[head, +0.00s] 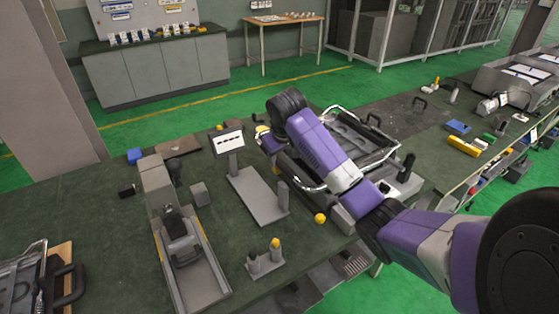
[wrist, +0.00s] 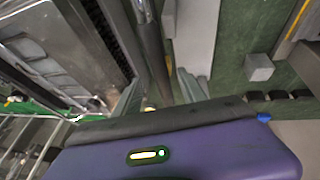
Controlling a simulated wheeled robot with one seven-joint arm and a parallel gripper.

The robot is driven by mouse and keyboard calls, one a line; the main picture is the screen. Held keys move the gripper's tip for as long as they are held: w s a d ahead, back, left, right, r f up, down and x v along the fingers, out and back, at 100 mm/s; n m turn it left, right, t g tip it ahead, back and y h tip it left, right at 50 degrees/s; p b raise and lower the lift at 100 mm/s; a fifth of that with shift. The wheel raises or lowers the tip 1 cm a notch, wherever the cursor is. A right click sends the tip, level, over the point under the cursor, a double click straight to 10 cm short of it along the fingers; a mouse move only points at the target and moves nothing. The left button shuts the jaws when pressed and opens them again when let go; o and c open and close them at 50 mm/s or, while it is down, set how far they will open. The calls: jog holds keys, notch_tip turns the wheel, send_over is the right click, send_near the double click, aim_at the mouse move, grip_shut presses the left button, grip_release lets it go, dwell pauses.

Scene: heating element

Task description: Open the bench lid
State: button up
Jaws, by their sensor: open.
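The bench unit (head: 372,157) has a dark panel, a chrome tubular rail and black handles; I take the panel for the lid. It lies low and about flat on the green bench, partly hidden behind my arm. In the wrist view its grey tray-like surface (wrist: 48,62) fills the upper left. My gripper (wrist: 157,92) is open beside the unit's edge. A rounded bar (wrist: 154,48) shows between its fingers; contact cannot be told. In the head view my arm mostly hides the gripper, near the unit's left side.
A grey stand with a small sign (head: 229,140) and flat base (head: 257,195) stands left of the unit. A long grey fixture (head: 190,262) is further left.

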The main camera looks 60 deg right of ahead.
aim_at(280, 162)
jog(key=shift+x, duration=2.2)
jog(key=shift+c, duration=0.2)
grip_shut()
jog(key=shift+r, duration=0.1)
